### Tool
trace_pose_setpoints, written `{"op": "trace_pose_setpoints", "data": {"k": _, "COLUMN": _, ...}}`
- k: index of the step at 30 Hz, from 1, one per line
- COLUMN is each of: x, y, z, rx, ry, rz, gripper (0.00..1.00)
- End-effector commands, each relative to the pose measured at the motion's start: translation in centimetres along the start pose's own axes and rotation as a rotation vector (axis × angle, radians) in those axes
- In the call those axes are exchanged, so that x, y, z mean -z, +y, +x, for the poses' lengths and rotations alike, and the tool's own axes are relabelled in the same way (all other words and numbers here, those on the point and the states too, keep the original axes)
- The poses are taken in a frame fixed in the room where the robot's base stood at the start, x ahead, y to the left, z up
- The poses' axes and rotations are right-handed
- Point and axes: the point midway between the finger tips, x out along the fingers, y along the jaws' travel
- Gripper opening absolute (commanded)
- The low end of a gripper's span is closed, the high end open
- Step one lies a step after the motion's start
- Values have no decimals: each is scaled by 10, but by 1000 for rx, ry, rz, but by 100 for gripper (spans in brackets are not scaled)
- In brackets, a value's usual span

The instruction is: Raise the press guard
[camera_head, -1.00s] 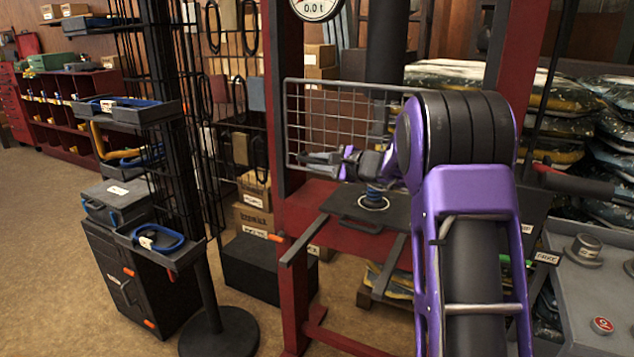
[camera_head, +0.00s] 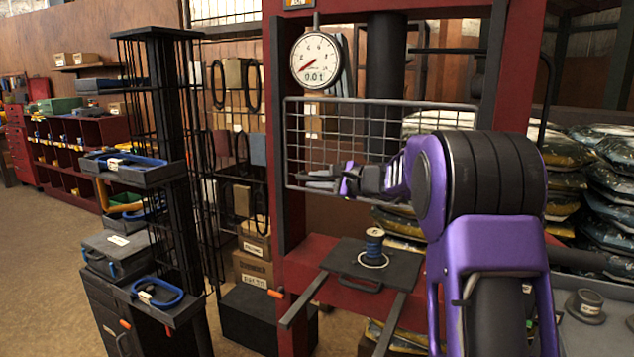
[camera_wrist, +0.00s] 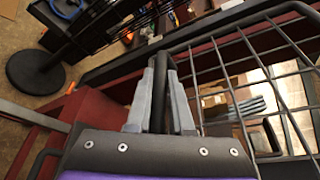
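The press guard (camera_head: 380,118) is a grey wire-mesh panel across the front of the red press, with its top rail just below the round dial. My gripper (camera_head: 318,181) is at its lower left part. In the wrist view the mesh of the guard (camera_wrist: 245,50) fills the right side. There my gripper (camera_wrist: 167,65) has its two grey fingers close on either side of a dark bar of the guard, shut on it. The exact contact at the fingertips is hard to see.
The press's dial (camera_head: 318,60) hangs above the guard. A blue spool-like part (camera_head: 374,243) stands on the dark press plate (camera_head: 345,262) below the guard. A black rack with trays (camera_head: 130,172) stands left. Stacked bags (camera_head: 600,180) lie right.

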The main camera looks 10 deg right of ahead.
Motion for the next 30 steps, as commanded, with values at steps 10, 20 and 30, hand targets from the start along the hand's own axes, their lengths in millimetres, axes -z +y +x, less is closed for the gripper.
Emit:
{"op": "trace_pose_setpoints", "data": {"k": 10, "x": 0, "y": -1, "z": 0, "rx": 2, "ry": 0, "rz": -1, "gripper": 50}}
{"op": "trace_pose_setpoints", "data": {"k": 20, "x": 1, "y": -1, "z": -22, "rx": 3, "ry": 2, "rz": -1, "gripper": 50}}
{"op": "trace_pose_setpoints", "data": {"k": 30, "x": 0, "y": -1, "z": -105, "rx": 4, "ry": 3, "rz": -2, "gripper": 50}}
